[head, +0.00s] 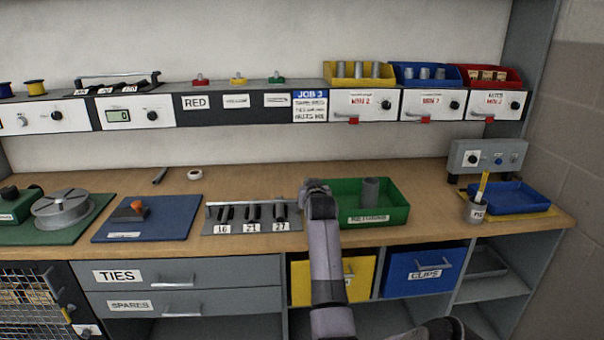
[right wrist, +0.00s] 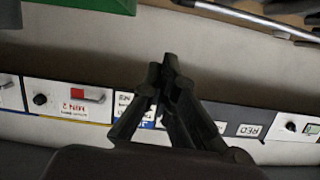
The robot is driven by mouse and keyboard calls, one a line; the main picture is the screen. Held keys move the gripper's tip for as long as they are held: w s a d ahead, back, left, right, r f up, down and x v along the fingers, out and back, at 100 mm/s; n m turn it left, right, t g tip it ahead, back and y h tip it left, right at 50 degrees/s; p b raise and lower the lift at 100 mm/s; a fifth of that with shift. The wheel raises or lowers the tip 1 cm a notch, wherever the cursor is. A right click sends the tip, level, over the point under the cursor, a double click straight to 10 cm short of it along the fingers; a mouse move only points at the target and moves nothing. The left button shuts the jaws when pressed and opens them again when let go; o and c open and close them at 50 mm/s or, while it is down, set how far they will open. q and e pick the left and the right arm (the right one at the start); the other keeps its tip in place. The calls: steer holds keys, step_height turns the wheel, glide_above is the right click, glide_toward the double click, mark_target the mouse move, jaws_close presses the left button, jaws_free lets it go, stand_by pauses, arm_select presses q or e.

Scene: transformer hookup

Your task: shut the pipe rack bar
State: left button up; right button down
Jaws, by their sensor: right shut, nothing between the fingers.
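The pipe rack (head: 252,227) stands on the bench, with black slots labelled 16, 21 and 27. Its thin silver bar (head: 250,203) runs across the top of the rack. I cannot tell whether the bar is latched. In the right wrist view a silver bar (right wrist: 250,18) crosses the upper right corner. My right gripper (head: 314,186) is just right of the rack's right end, beside the green tray. In the right wrist view its fingertips (right wrist: 170,62) are together and empty, apart from the bar. My left gripper is not in view.
The green tray (head: 355,218) holding a grey cylinder (head: 370,191) stands close to the right of my right gripper. A blue mat (head: 170,222) lies left of the rack. A tape roll (head: 195,174) lies behind. A labelled shelf (head: 240,104) runs above the bench.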

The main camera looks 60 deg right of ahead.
steer(key=shift+m, duration=0.7)
steer(key=f, duration=0.2)
steer(key=f+b, duration=0.1)
steer(key=f, duration=0.2)
steer(key=shift+s+d+f+b, duration=0.3)
steer(key=shift+s, duration=0.05)
steer(key=shift+f+t, duration=0.2)
steer(key=shift+t, duration=0.1)
steer(key=shift+f, duration=0.1)
steer(key=s+a+r+p, duration=0.3)
steer(key=s+a+r, duration=0.3)
steer(key=s+r, duration=0.1)
steer(key=shift+s+a, duration=0.2)
steer(key=shift+a, duration=0.1)
steer(key=shift+f, duration=0.1)
